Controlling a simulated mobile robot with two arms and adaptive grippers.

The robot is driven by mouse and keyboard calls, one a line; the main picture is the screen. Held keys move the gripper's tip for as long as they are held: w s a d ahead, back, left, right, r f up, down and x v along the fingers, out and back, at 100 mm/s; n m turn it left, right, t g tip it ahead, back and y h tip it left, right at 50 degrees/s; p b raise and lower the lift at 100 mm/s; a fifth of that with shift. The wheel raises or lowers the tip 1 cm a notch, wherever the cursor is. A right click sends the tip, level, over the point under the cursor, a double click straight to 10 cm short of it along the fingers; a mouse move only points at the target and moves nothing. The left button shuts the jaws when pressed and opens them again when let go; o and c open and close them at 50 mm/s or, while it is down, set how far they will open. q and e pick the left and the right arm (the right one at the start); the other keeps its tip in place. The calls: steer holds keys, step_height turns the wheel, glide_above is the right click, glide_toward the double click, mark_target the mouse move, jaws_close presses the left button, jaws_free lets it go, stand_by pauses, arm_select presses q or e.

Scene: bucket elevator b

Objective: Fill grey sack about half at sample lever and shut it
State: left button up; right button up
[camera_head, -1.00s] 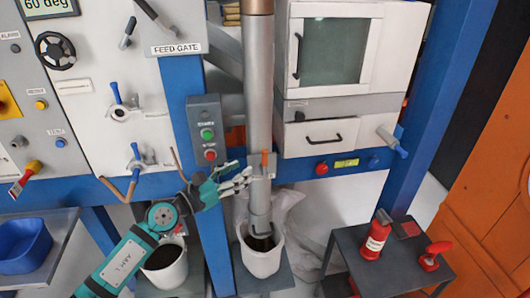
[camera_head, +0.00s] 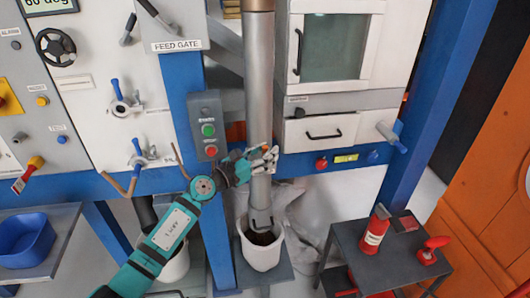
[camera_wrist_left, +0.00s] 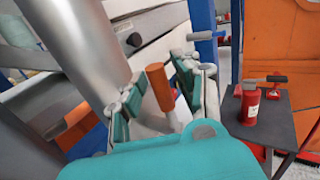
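The sample lever has an orange handle (camera_wrist_left: 160,87), seen in the left wrist view beside the grey pipe. My left gripper (camera_head: 265,162) is at the pipe in the head view and covers the lever there. In the left wrist view its fingers (camera_wrist_left: 160,98) are spread, one on each side of the orange handle, with visible gaps. A crumpled pale grey shape (camera_head: 308,212), perhaps the grey sack, lies behind the pipe's lower end; its mouth and filling cannot be made out. My right gripper is not in view.
A white bucket (camera_head: 262,256) with brown material stands under the pipe (camera_head: 259,80). A second white bucket (camera_head: 174,268) is partly behind my left arm. A dark side table (camera_head: 400,262) with a red extinguisher (camera_head: 375,230) stands right. A button box (camera_head: 207,130) is left of the pipe.

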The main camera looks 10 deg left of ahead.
arm_select(q)
jaws_close()
steer(key=shift+w+d+f, duration=0.1)
steer(key=shift+w+f, duration=0.05)
steer(key=shift+f, duration=0.1)
